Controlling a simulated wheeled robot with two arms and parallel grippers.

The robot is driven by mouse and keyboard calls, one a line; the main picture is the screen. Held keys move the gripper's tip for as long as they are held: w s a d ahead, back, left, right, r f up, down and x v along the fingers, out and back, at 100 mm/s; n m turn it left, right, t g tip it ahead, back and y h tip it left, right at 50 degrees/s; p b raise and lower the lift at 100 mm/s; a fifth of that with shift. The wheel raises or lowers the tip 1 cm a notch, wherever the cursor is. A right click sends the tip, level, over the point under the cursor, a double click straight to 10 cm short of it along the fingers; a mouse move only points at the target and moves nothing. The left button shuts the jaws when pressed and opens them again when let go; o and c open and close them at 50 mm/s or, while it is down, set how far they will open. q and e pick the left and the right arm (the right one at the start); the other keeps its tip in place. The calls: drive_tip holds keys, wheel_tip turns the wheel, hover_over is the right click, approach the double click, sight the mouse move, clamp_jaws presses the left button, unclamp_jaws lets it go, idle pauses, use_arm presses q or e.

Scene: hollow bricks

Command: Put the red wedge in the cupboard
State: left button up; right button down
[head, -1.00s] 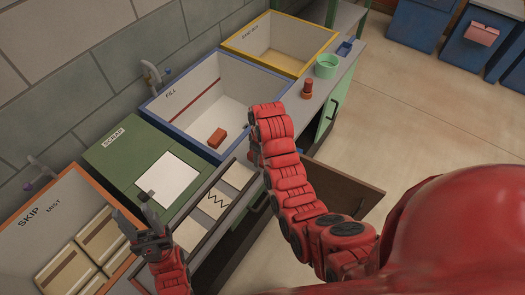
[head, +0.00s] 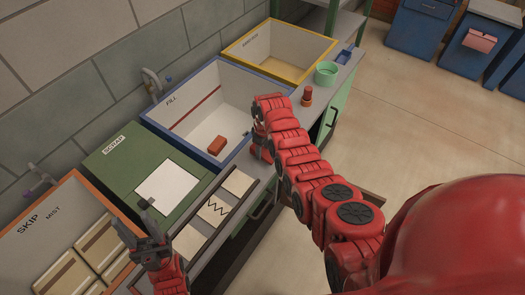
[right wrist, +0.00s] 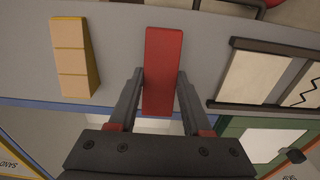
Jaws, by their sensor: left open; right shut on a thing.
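The red wedge (right wrist: 162,70) shows in the right wrist view as a long red block between the fingers of my right gripper (right wrist: 160,85), which is shut on it. The wedge is over the grey counter; whether it touches the counter I cannot tell. In the head view my right arm hides the wedge. My left gripper (head: 129,213) is open and empty near the scrap box, at the left. A brown panel (head: 374,199), which looks like an open cupboard door, shows partly behind my right arm. The inside of the cupboard is hidden.
A blue-rimmed basin (head: 190,70) holds a red-orange brick (head: 217,144). A green scrap box (head: 108,168), an orange-rimmed skip (head: 75,182) and a yellow-rimmed bin (head: 310,38) line the wall. A green ring (head: 326,72) and a red peg (head: 307,94) stand on the counter.

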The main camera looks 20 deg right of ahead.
drive_tip(key=shift+f, duration=0.85)
drive_tip(key=shift+f, duration=0.2)
drive_tip(key=shift+c, duration=1.7)
unclamp_jaws()
drive_tip(key=shift+r, duration=0.1)
